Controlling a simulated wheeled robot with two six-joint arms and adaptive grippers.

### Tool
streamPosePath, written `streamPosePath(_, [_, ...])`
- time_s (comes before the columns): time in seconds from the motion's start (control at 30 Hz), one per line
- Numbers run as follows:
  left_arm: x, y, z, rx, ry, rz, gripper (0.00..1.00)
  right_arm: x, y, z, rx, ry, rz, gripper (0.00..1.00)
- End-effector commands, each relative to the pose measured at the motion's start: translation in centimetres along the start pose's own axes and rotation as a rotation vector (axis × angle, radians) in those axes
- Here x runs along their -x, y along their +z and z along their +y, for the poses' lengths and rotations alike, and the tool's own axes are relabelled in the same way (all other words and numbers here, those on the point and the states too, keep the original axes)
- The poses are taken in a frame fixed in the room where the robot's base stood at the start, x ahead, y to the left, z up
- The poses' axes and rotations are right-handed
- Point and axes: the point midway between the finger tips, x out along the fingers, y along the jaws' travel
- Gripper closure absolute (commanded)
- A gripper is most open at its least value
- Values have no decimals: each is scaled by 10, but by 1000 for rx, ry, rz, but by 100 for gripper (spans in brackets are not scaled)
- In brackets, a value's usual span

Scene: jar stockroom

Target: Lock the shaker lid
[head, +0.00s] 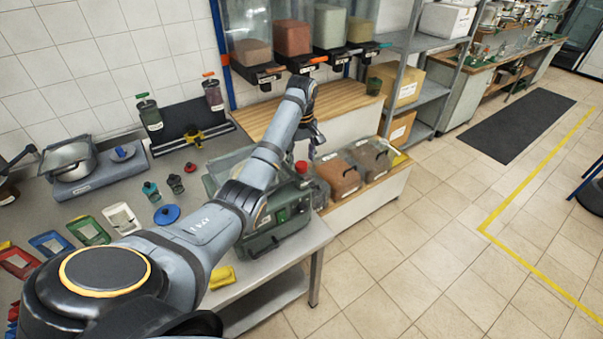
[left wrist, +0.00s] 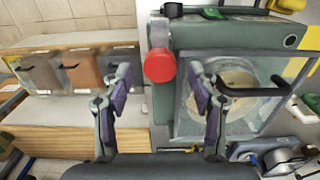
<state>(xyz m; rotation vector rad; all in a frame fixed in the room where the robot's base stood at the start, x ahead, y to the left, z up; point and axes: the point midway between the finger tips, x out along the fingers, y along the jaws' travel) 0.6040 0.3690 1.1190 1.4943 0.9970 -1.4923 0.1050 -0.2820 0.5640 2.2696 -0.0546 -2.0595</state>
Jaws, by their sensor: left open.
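The shaker is a green machine (head: 262,243) on the front end of the grey bench, partly hidden behind my left arm. Its clear lid (left wrist: 228,122) with a black bar handle (left wrist: 252,90) lies over a round pan in the left wrist view. The lid looks lowered. A red knob (left wrist: 160,66) on a short grey lever (left wrist: 160,32) sits beside the lid; the knob also shows in the head view (head: 301,167). My left gripper (left wrist: 161,84) is open and empty, with one finger on each side of the knob in the picture. I cannot tell whether it touches.
Bins with clear lids (head: 339,173) stand on a wooden shelf right of the shaker. Hoppers (head: 292,37) hang above. Small jars (head: 151,191), a blue lid (head: 166,214) and coloured trays (head: 88,231) are left on the bench.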

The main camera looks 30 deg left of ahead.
Motion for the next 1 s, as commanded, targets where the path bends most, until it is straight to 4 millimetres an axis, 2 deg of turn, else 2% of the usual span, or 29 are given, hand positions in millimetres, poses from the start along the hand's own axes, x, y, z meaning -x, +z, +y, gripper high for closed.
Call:
streamPosePath(0.03, [-10,0,0,-1,-2,-2,40,-2,0,-1,-1,-1,1,72])
streamPosePath(0.1, [-16,1,0,-1,-3,-2,40,-3,-1,-2,-1,-2,2,72])
streamPosePath(0.37, [-18,0,0,-1,-2,-1,40,-2,-2,-7,-3,-8,4,72])
streamPosePath(0.77, [-18,0,0,-1,-2,-1,95,-2,-2,-6,-3,-7,4,72])
streamPosePath(1.0, [-16,0,0,-22,-2,-1,95,3,-2,-3,-2,-4,4,72])
